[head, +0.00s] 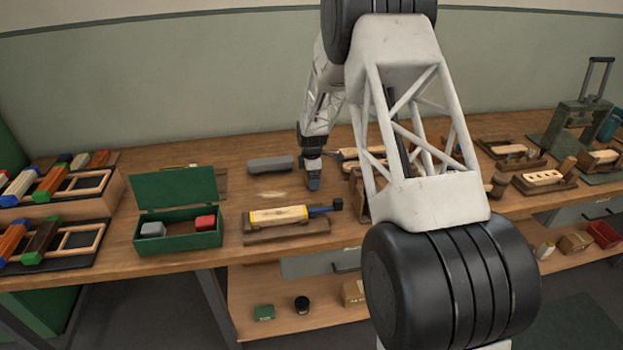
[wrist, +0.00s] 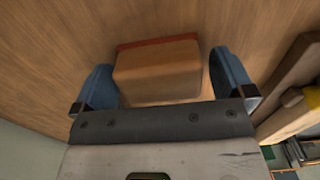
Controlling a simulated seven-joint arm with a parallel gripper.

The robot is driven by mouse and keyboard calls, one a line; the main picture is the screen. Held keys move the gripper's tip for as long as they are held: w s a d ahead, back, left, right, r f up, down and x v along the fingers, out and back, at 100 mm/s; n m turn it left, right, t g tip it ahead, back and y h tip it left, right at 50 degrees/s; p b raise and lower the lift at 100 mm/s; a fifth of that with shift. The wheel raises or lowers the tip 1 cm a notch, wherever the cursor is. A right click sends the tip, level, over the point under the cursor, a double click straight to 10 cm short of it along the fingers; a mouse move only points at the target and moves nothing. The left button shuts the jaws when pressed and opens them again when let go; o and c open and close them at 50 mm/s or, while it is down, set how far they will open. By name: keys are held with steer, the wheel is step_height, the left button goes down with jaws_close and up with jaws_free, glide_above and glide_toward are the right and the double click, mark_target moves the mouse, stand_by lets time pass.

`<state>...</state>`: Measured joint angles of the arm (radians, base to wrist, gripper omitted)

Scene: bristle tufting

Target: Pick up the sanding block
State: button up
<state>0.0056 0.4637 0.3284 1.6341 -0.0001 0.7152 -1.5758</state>
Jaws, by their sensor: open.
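The sanding block appears in the wrist view as a brown wooden block (wrist: 158,75) with a dark red layer along its far edge. It rests on the wooden bench. My gripper (wrist: 163,62) is open, with one blue finger on each side of the block and a visible gap at the right finger. Whether the left finger touches it I cannot tell. In the head view my gripper (head: 313,182) points down at the bench, and I cannot make out the block there.
A yellow-bodied tool (head: 278,215) lies on a wooden rest in front of my gripper. A grey bar (head: 271,164) lies behind to the left. An open green box (head: 180,241) holds grey and red blocks. Wooden pieces (head: 360,155) stand close on the right.

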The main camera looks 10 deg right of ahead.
steer(key=c, duration=1)
steer(key=shift+r, duration=0.2)
steer(key=shift+r, duration=4.85)
steer(key=o, duration=0.4)
steer(key=shift+c, duration=1)
steer(key=shift+s+a+r, duration=0.15)
steer(key=shift+s+a, duration=0.3)
steer(key=shift+s, duration=0.05)
steer(key=s+a+r, duration=0.1)
steer(key=s+a, duration=0.3)
steer(key=s, duration=0.5)
steer(key=s+a+r, duration=0.1)
steer(key=s+a, duration=0.4)
steer(key=s, duration=0.3)
steer(key=shift+s+a+r, duration=0.15)
steer(key=shift+s+r, duration=0.1)
steer(key=shift+s, duration=0.1)
